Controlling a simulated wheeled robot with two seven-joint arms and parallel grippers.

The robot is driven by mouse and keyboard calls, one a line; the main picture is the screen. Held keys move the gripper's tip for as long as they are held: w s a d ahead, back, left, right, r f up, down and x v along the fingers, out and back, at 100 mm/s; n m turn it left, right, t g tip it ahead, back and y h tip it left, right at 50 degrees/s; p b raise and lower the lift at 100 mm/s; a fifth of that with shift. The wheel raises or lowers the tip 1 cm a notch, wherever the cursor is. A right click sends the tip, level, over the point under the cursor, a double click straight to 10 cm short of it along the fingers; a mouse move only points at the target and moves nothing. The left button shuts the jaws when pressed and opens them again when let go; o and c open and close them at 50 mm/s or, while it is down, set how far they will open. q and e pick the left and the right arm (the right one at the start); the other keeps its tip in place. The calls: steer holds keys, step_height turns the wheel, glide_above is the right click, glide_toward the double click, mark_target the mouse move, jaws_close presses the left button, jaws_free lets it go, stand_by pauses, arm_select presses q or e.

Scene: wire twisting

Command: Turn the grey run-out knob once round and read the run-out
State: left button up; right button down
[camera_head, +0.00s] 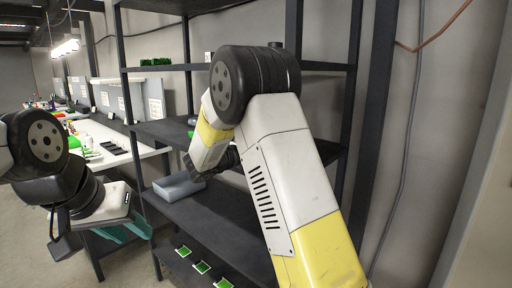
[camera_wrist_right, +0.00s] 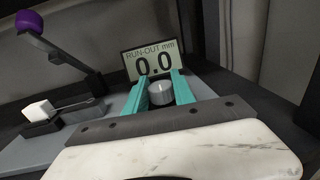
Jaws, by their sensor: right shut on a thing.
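The grey run-out knob (camera_wrist_right: 160,93) is a short round cylinder in the right wrist view. My right gripper (camera_wrist_right: 161,82) has its teal fingers on either side of the knob, shut on it. Just behind stands the run-out display (camera_wrist_right: 150,60), which reads "RUN-OUT mm 0.0". In the head view my right arm hides the knob and display. My left gripper (camera_head: 125,231) is at the lower left of the head view, in front of the shelf, with its teal fingers apart and nothing seen between them.
In the right wrist view a dark lever with a purple ball (camera_wrist_right: 29,20) rises at left, near a white block (camera_wrist_right: 39,110) on a dark holder. In the head view a grey tray (camera_head: 179,187) sits on the dark shelf (camera_head: 215,218). Green-topped pieces (camera_head: 202,267) lie lower.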

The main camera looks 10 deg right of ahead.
steer(key=m+g+h, duration=0.1)
steer(key=m+g, duration=0.1)
steer(key=g, duration=0.1)
steer(key=m+g+h, duration=0.1)
steer(key=m+g, duration=0.1)
steer(key=g, duration=0.1)
steer(key=shift+m+g, duration=0.3)
steer(key=shift+g+h, duration=0.3)
steer(key=shift+g, duration=0.1)
steer(key=shift+r, duration=0.1)
steer(key=c, duration=1.1)
jaws_free()
steer(key=shift+o, duration=0.2)
steer(key=shift+a, duration=0.1)
steer(key=a, duration=0.7)
steer(key=shift+s+a, duration=0.3)
steer(key=shift+s, duration=0.1)
